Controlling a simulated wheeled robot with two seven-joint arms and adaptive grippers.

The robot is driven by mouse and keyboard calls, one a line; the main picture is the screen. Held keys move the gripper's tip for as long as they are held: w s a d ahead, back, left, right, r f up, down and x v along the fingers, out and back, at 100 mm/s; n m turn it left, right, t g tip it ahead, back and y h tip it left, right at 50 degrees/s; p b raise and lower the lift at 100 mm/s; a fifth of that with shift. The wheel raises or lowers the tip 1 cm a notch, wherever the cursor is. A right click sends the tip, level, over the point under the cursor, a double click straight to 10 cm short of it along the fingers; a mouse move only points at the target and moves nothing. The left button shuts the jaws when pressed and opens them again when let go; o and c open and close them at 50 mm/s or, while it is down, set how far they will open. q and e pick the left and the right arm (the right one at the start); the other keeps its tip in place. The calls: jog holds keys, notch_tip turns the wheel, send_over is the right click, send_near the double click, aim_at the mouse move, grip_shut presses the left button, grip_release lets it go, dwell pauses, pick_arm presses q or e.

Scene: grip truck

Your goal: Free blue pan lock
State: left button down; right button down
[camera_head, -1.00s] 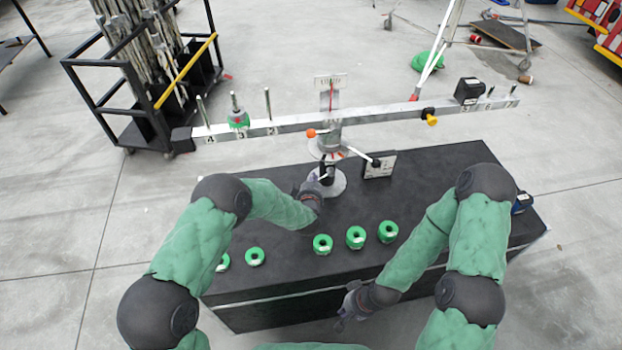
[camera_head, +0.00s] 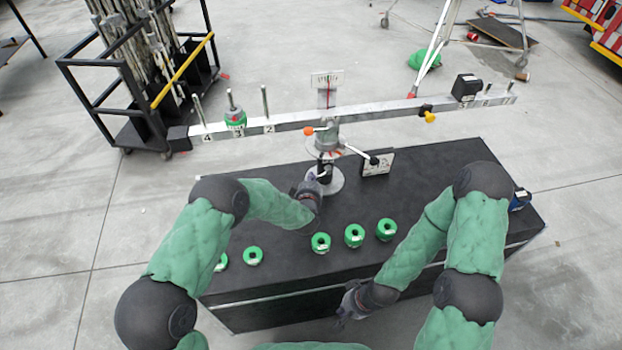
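A pivoting stand (camera_head: 328,150) with a round base rises from the black box and carries a long grey beam (camera_head: 370,114). The stand has an orange knob (camera_head: 308,132) on its left and a white lever with a black knob (camera_head: 374,160) on its right. I cannot make out a clearly blue lock on the stand. My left gripper (camera_head: 313,180) is at the left of the stand's lower part, close to its base; its fingers are too small and dark to read. My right gripper (camera_head: 347,309) hangs over the box's front edge, away from the stand.
Several green rings (camera_head: 354,236) lie on the black box (camera_head: 440,160). One green weight (camera_head: 235,119) sits on a beam peg, and a black block (camera_head: 466,87) is at the beam's right. A pole rack (camera_head: 125,85) stands behind left. A small blue object (camera_head: 520,200) is at the box's right edge.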

pick_arm(q)
jog(key=shift+d+f+b, duration=0.1)
jog(key=shift+f+b, duration=0.35)
jog(key=shift+f, duration=0.05)
jog(key=shift+d+f+b, duration=0.15)
jog(key=shift+f+b, duration=0.35)
jog(key=shift+f, duration=0.05)
jog(key=shift+d+f+b, duration=0.25)
jog(key=shift+f+b, duration=0.2)
jog(key=shift+w+r, duration=0.1)
jog(key=shift+r, duration=0.1)
jog(key=shift+r+p, duration=0.45)
jog(key=shift+r, duration=0.2)
jog(key=shift+a, duration=0.1)
